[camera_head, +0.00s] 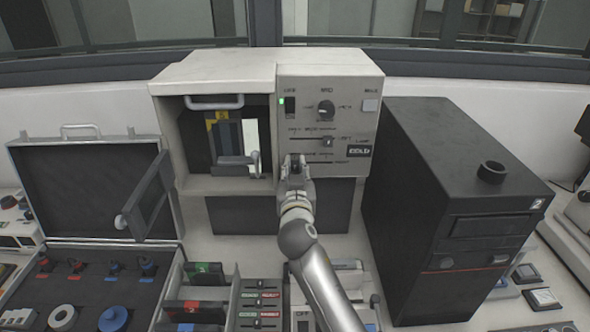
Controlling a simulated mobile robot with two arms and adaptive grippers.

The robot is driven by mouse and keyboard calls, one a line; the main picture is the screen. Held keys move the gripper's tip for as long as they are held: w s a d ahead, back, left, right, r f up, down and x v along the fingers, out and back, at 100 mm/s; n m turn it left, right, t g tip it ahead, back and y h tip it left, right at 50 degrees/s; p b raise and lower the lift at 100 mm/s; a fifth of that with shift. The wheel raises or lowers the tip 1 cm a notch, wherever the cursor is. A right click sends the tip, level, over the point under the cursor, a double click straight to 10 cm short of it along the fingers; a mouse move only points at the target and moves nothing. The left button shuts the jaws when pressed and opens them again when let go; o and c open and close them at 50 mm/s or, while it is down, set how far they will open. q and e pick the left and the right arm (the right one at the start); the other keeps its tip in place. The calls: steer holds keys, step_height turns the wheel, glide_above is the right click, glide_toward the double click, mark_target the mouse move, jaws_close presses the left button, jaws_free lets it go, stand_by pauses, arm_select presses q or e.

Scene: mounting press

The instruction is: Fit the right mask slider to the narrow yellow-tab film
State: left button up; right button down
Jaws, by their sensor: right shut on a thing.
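The mounting press (215,70) stands at the back with its chamber open. Inside, a film strip with a yellow tab (211,115) is upright at the left of a pale lit window (250,134). The control panel (368,100) right of the chamber carries two horizontal slider tracks. The upper slider knob (328,141) sits right of the middle of its track. My right gripper (294,164) is at the left end of the lower track, shut on the right mask slider, whose knob it mostly hides. My left gripper is not in view.
The press door (147,195) swings out at the left. An open black case (90,185) with coloured fittings lies left, with film trays (203,275) beside it. A tall black unit (450,190) stands right of the press.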

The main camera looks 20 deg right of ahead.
mark_target(326, 161)
steer(key=d, duration=0.2)
steer(key=s+d+p, duration=0.1)
steer(key=d, duration=0.2)
steer(key=s+d, duration=0.1)
steer(key=d, duration=0.2)
steer(key=shift+s+p, duration=0.1)
steer(key=shift+p, duration=0.25)
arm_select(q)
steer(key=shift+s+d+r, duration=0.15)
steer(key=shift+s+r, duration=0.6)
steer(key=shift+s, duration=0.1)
arm_select(e)
steer(key=shift+a, duration=0.2)
steer(key=c, duration=1.7)
jaws_free()
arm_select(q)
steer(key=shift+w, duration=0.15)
arm_select(e)
steer(key=shift+o, duration=0.5)
steer(key=shift+w, duration=0.2)
steer(key=shift+f, duration=0.1)
steer(key=shift+s, duration=0.25)
steer(key=v, duration=1.1)
steer(key=shift+s, duration=0.25)
